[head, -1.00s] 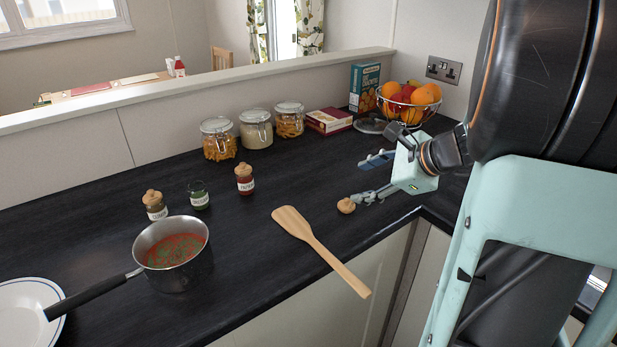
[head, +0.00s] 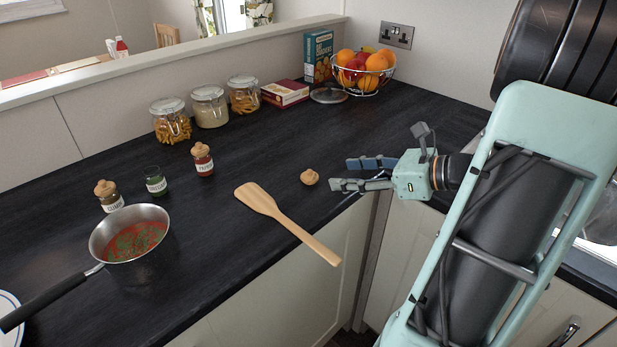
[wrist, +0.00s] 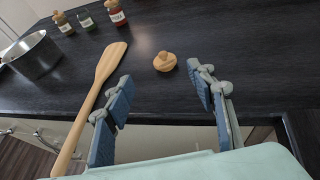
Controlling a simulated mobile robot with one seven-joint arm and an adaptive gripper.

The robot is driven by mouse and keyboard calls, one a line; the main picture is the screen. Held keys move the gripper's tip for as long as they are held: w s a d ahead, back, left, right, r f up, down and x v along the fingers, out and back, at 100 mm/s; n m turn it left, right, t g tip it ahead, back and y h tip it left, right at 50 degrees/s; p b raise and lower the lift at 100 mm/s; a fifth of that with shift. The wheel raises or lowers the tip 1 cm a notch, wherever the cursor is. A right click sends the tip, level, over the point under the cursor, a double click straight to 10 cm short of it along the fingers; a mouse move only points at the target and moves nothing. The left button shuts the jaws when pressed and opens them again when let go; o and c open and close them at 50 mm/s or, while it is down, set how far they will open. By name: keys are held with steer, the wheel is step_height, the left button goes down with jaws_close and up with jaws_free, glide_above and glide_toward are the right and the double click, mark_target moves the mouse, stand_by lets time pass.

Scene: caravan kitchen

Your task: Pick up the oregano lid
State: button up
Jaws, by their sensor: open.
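The oregano lid (head: 309,177), a small round wooden lid with a knob, lies on the dark worktop near its front edge, right of the wooden spatula. In the wrist view the lid (wrist: 165,62) is ahead of the fingertips and between their lines, a little nearer the right finger. My gripper (head: 350,174) is open and empty, just right of the lid and apart from it. In the wrist view my gripper (wrist: 160,75) shows both fingers spread wide. The green jar (head: 155,181) has no wooden lid on it.
The wooden spatula (head: 262,203) lies left of the lid, its handle past the front edge. A pot of red sauce (head: 130,233) and two lidded spice jars, one at the left (head: 108,196) and one red (head: 202,160), stand further left. The worktop behind the lid is clear.

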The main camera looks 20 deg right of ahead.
mark_target(313, 172)
steer(key=b+x, duration=0.1)
steer(key=x, duration=0.9)
steer(key=shift+w+d+r, duration=0.1)
steer(key=shift+d, duration=0.15)
steer(key=c, duration=0.9)
